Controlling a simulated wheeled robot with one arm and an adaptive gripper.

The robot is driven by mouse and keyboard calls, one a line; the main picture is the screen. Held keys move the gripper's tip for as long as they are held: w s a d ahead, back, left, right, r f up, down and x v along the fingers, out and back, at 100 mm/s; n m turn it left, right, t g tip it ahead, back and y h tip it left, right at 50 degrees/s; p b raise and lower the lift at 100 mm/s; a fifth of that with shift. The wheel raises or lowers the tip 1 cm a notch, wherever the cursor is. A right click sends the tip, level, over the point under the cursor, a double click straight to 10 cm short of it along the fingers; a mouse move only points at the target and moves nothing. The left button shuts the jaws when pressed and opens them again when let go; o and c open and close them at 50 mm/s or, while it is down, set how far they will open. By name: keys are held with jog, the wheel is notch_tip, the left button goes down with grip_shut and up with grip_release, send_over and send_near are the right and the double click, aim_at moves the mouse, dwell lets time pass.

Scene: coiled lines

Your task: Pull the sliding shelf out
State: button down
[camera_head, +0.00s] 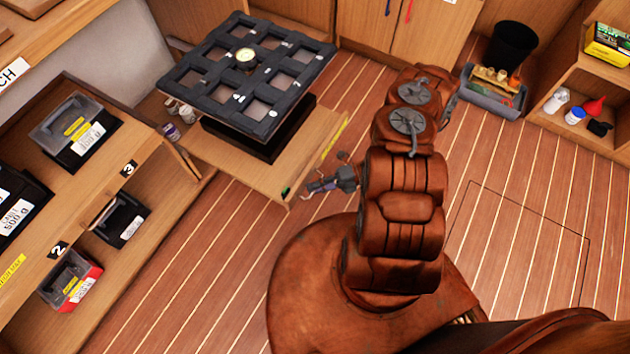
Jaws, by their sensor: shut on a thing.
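The sliding shelf (225,153) is a light wooden board standing out from the unit at upper left, with a yellow strip along its right edge. A black grid-topped case (247,75) rests on it, with a round brass-coloured dial on top. My gripper (312,189) is at the shelf's front right edge, near the corner. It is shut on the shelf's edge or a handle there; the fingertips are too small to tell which.
Small jars (180,111) stand at the shelf's left side. A wooden rack (130,170) with labelled bins is at left. A grey tray (490,98) and black bucket (512,45) stand at upper right. The striped floor (215,265) in front of the shelf is clear.

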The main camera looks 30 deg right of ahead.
jog(key=c, duration=1.2)
grip_release()
jog(key=v, duration=1.2)
jog(key=shift+s, duration=0.1)
